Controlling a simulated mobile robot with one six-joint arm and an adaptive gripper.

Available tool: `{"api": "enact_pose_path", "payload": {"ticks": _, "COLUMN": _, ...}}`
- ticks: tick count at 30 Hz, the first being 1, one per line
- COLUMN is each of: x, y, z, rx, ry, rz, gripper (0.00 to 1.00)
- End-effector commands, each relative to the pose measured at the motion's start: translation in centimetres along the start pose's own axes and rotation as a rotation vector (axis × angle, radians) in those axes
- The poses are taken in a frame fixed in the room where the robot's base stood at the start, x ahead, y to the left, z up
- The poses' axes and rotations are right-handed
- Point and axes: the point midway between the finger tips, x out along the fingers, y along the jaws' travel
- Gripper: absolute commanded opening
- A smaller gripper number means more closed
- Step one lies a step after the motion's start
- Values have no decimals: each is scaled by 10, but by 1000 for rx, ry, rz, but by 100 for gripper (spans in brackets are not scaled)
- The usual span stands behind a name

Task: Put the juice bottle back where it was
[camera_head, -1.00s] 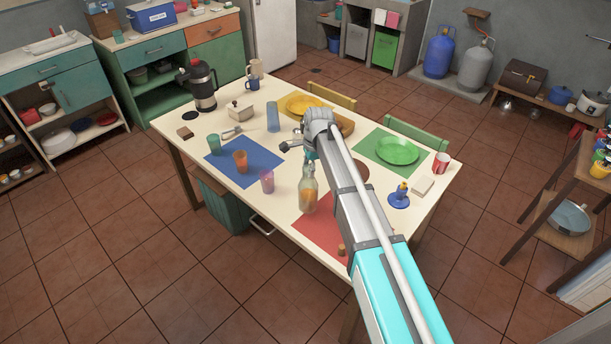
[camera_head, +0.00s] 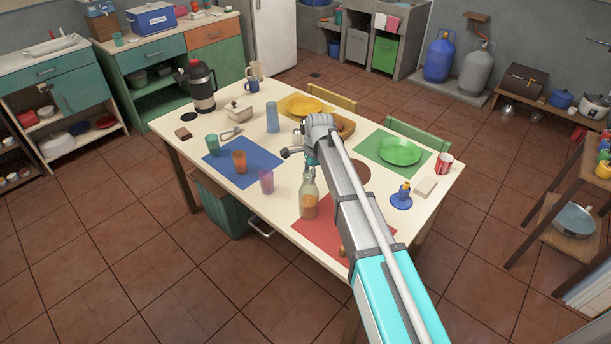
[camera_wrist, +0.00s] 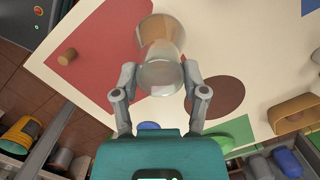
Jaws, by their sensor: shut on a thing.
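The juice bottle (camera_head: 309,201) is clear glass with orange juice in its lower part. It is roughly upright at the left edge of the red mat (camera_head: 326,238). My gripper (camera_head: 309,163) is at its upper part, partly hidden by my arm. In the wrist view, my gripper (camera_wrist: 160,76) has one finger on each side of the bottle (camera_wrist: 160,42) and is shut on it. I cannot tell whether the bottle's base touches the table.
Close by are a pink cup (camera_head: 266,181), an orange cup (camera_head: 239,161) and a blue mat (camera_head: 262,168). A cork-like piece (camera_wrist: 67,57) lies on the red mat. A brown round mat (camera_wrist: 218,97) is beside the gripper. Bare cream tabletop (camera_head: 225,190) lies left of the bottle.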

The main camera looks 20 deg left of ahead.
Motion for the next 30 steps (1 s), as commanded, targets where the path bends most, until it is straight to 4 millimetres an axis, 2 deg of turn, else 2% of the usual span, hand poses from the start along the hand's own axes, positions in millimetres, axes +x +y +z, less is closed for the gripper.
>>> {"api": "enact_pose_path", "payload": {"ticks": 11, "x": 3, "y": 0, "z": 0, "rx": 0, "ry": 0, "rz": 0, "gripper": 0}}
{"api": "enact_pose_path", "payload": {"ticks": 12, "x": 2, "y": 0, "z": 0, "rx": 0, "ry": 0, "rz": 0, "gripper": 60}}
{"api": "enact_pose_path", "payload": {"ticks": 17, "x": 2, "y": 0, "z": 0, "rx": 0, "ry": 0, "rz": 0, "gripper": 90}}
{"api": "enact_pose_path", "payload": {"ticks": 30, "x": 1, "y": 0, "z": 0, "rx": 0, "ry": 0, "rz": 0, "gripper": 91}}
